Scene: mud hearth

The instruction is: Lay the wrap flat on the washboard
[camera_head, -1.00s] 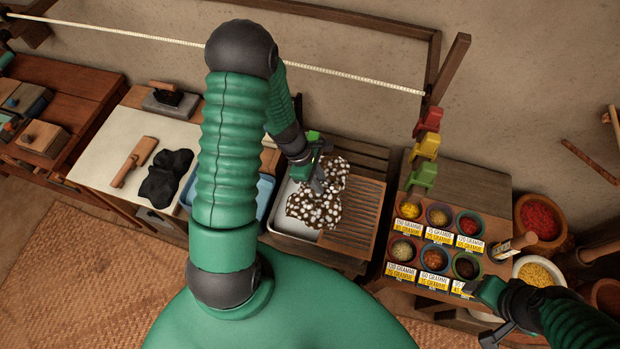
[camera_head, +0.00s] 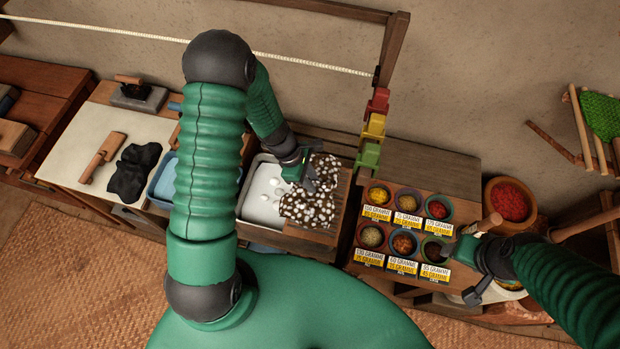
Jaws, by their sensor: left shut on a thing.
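The wrap (camera_head: 306,207), a dark brown cloth with white spots, is bunched and creased over the washboard. The washboard (camera_head: 338,218) is a ribbed wooden board to the right of a white basin (camera_head: 262,190); only its right part and front edge show around the cloth. My left gripper (camera_head: 309,184) is shut on the wrap near its middle, and the fingertips are partly lost against the cloth.
Small spice bowls (camera_head: 402,244) with price cards stand right of the washboard. A blue basin (camera_head: 166,180), black cloth (camera_head: 134,170) and wooden-handled tool (camera_head: 102,157) lie left. My left arm hides part of the counter.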

